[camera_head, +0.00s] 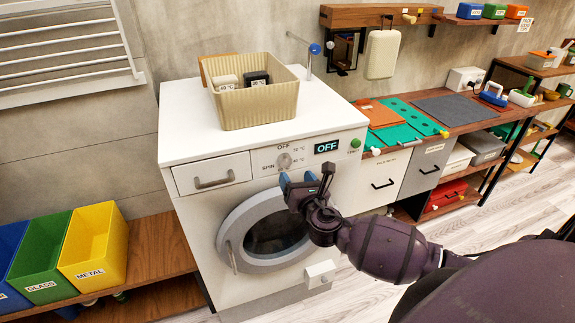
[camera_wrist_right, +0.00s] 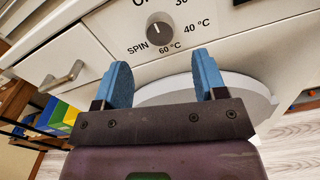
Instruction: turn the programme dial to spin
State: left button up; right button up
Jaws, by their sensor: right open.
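The programme dial (camera_head: 284,161) is a small grey knob on the white washing machine's (camera_head: 200,143) front panel. In the right wrist view the dial (camera_wrist_right: 159,30) sits just beyond and between my fingertips, apart from them. Its labels run OFF, 30, 40 and 60 °C, and SPIN at lower left. A pale mark on the knob points up, towards OFF. The display (camera_head: 326,147) reads OFF. My right gripper (camera_head: 297,179) is open and empty, its blue fingers just below the dial. My left gripper is not in view.
A beige basket (camera_head: 258,108) stands on top of the machine. A drawer handle (camera_wrist_right: 62,76) is left of the dial, and a green button (camera_head: 355,143) is right. The round door (camera_head: 228,230) is below. Coloured bins (camera_head: 95,245) stand at left, a workbench (camera_head: 462,127) at right.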

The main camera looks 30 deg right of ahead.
aim_at(286, 163)
jog(key=x, duration=0.6)
jog(key=shift+w, duration=0.3)
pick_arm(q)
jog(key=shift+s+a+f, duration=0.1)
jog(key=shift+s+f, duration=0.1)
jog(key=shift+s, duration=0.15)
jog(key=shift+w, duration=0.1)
pick_arm(e)
jog(key=shift+c, duration=0.2)
jog(key=c, duration=0.9)
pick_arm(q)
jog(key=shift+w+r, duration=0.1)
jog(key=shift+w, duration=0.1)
